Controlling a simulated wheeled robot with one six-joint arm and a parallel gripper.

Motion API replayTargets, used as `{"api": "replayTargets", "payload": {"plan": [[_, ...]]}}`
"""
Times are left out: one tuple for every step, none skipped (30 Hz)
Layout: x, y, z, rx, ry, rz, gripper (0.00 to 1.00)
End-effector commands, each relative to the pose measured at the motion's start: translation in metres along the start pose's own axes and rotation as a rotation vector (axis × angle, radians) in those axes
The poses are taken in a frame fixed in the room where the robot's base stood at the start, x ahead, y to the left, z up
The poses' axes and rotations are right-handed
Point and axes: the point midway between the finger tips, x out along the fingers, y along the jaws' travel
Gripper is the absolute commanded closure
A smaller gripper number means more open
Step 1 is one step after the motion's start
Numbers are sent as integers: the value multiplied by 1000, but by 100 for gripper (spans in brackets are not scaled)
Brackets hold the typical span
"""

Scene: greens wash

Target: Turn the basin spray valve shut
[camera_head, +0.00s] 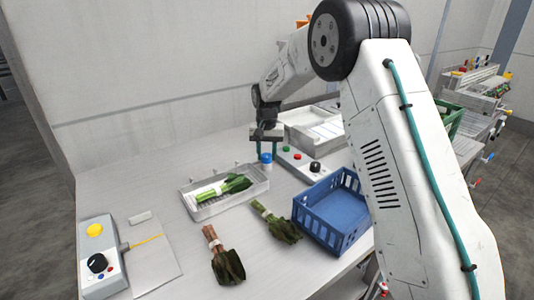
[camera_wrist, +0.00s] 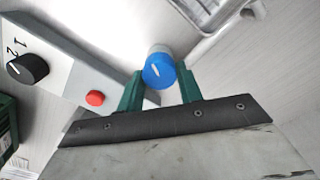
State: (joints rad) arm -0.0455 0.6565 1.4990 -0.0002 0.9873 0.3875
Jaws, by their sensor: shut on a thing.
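The spray valve is a blue round knob with a white pointer line, and it shows in the wrist view (camera_wrist: 158,71) and in the head view (camera_head: 266,158). My gripper (camera_wrist: 160,88) has its two green fingers on either side of the knob, shut on it. In the head view my gripper (camera_head: 266,150) points down at the knob from above. The basin (camera_head: 205,210) is a shallow tray holding a bunch of greens (camera_head: 224,187), left of the knob.
A control box (camera_head: 300,165) with a black dial (camera_wrist: 27,69) and red button (camera_wrist: 95,98) stands close beside the knob. A blue crate (camera_head: 335,205), loose greens (camera_head: 277,224), a dark bunch (camera_head: 226,262) and another control box (camera_head: 101,262) are on the table.

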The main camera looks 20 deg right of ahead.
Motion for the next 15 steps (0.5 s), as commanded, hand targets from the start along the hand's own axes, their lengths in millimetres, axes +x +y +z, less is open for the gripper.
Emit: {"api": "replayTargets", "payload": {"plan": [[-2, 0, -2, 37, 5, -2, 87], [-2, 0, -2, 61, 5, -2, 87], [-2, 0, -2, 92, 5, -2, 87], [-2, 0, -2, 114, 5, -2, 87], [-2, 0, -2, 135, 6, -2, 87], [-2, 0, -2, 162, 6, -2, 87], [-2, 0, -2, 180, 6, -2, 87], [-2, 0, -2, 198, 6, -2, 87], [-2, 0, -2, 220, 6, -3, 87], [-2, 0, -2, 234, 6, -3, 87], [-2, 0, -2, 249, 6, -3, 87], [-2, 0, -2, 265, 6, -3, 87], [-2, 0, -2, 277, 6, -3, 87], [-2, 0, -2, 287, 6, -3, 87], [-2, 0, -2, 299, 6, -3, 87]]}}
